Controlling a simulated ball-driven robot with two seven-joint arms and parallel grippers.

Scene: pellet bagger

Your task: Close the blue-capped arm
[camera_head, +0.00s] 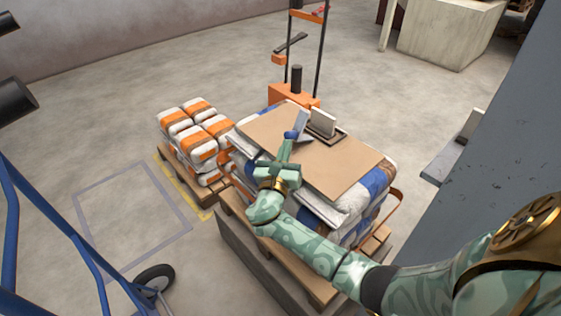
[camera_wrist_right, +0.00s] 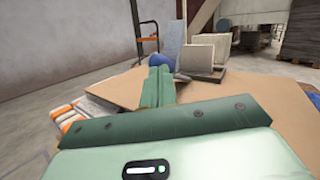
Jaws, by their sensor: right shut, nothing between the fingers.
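The blue-capped arm (camera_head: 301,122) is a grey upright plate on a small dark-framed device on the cardboard sheet. Its round blue cap (camera_head: 290,135) is at its near left end. In the right wrist view the cap (camera_wrist_right: 162,61) and the grey plate (camera_wrist_right: 171,40) stand just beyond my fingertips. A second, pale block (camera_head: 322,122) stands to the right of the arm, apart from it at the top. My right gripper (camera_head: 287,147) is shut and empty, its tips close to the blue cap; I cannot tell whether they touch. My left gripper is out of view.
The cardboard sheet (camera_head: 345,170) covers stacked bags on a pallet under my right arm. Orange-and-white bags (camera_head: 196,148) are stacked on a pallet at left. An orange pallet truck (camera_head: 292,96) stands behind. A blue hand truck (camera_head: 60,230) is at left, a grey wall at right.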

